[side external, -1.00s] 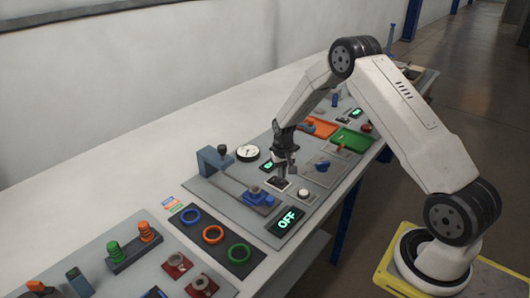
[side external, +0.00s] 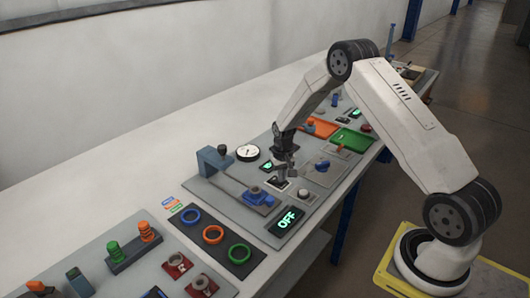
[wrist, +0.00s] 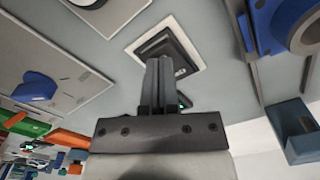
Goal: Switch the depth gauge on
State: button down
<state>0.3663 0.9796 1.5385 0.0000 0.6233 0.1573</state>
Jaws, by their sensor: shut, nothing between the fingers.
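A display (side external: 288,219) at the front of the grey panel reads OFF in green. A black rocker switch in a white square frame (side external: 279,186) sits behind it; in the wrist view the switch (wrist: 172,42) is at top centre, partly covered by my fingers. My gripper (side external: 281,177) is shut and empty, pointing down just above the switch; in the wrist view its fingertips (wrist: 160,62) overlap the switch's near edge. I cannot tell whether they touch it. A blue slide device (side external: 257,197) on a rail stands left of the display. Which part is the depth gauge is not labelled.
A round button on a white plate (side external: 303,195) lies just right of the switch. A white dial (side external: 247,152) and a blue-grey post (side external: 214,160) stand to the left. A blue knob on a grey plate (side external: 323,165) and a green tray (side external: 352,140) are beyond. Coloured rings (side external: 213,235) lie nearer.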

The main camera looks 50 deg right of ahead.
jog(key=shift+f, duration=0.4)
jog(key=shift+r, duration=0.1)
dwell(0.3)
jog(key=shift+r, duration=3.4)
jog(key=shift+r, duration=0.1)
jog(key=shift+a+r, duration=0.15)
jog(key=shift+a, duration=0.1)
jog(key=s+a+r+n+t, duration=0.1)
jog(key=s+a+r+n, duration=0.2)
jog(key=s+a, duration=0.5)
jog(key=s+a+r+n+t, duration=0.1)
jog(key=s+a+r+n, duration=0.2)
jog(key=s+a+r, duration=0.3)
jog(key=s+a, duration=0.3)
jog(key=s, duration=0.1)
jog(key=shift+s+a+t, duration=0.25)
jog(key=shift+s+t, duration=0.05)
jog(key=shift+s, duration=0.1)
